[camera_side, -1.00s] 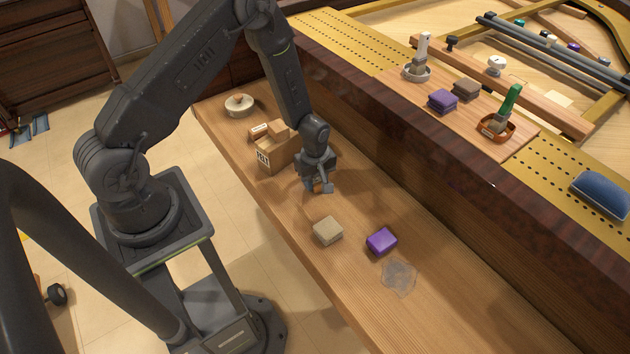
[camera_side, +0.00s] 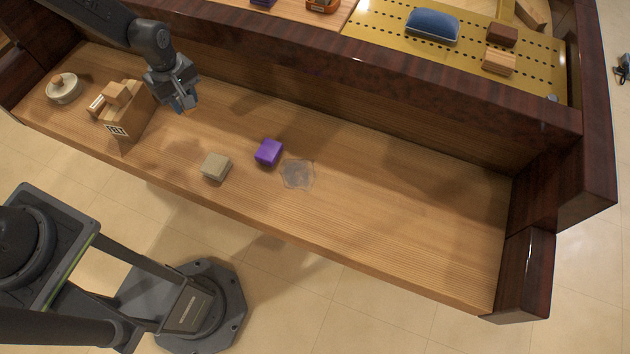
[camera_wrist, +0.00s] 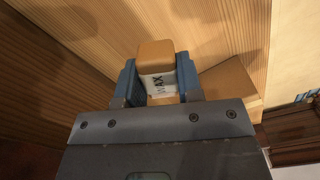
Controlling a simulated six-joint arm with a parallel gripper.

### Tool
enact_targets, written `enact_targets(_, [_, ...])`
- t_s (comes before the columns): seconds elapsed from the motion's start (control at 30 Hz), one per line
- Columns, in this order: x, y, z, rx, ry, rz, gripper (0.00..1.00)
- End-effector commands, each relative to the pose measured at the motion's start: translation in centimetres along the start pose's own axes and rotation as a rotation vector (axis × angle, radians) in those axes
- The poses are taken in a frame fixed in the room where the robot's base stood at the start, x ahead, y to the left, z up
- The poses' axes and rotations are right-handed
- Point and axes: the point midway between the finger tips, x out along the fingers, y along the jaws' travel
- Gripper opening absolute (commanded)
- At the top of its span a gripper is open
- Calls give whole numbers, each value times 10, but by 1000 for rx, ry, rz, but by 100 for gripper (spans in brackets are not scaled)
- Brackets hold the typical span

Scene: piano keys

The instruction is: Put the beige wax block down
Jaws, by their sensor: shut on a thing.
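My gripper (camera_side: 184,104) is shut on the beige wax block (camera_wrist: 155,58), as the wrist view (camera_wrist: 158,82) shows. The block is tan-orange there, with a white label that reads "AX" in part, and stands between the blue fingertips. In the side view the fingers hide most of it. My gripper is above the wooden shelf (camera_side: 400,220), to the right of the wooden box; the height of the block over the wood is hard to tell.
A wooden box (camera_side: 125,118) with small blocks stands on the left, beyond it a round cream dish (camera_side: 63,90). A grey-beige block (camera_side: 215,166), a purple block (camera_side: 268,152) and a clear, thin patch (camera_side: 297,174) lie on the shelf. The shelf's right part is clear.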

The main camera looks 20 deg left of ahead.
Motion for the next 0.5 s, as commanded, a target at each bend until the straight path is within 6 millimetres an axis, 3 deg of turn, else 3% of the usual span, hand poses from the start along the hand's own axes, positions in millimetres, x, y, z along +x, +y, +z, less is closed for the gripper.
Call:
enact_targets(0.2, [-4,54,93,520,1,2,10])
enact_targets(0.4, [-8,78,177,935,0,1,10])
enact_targets(0.5, [-9,82,206,1072,0,1,10])
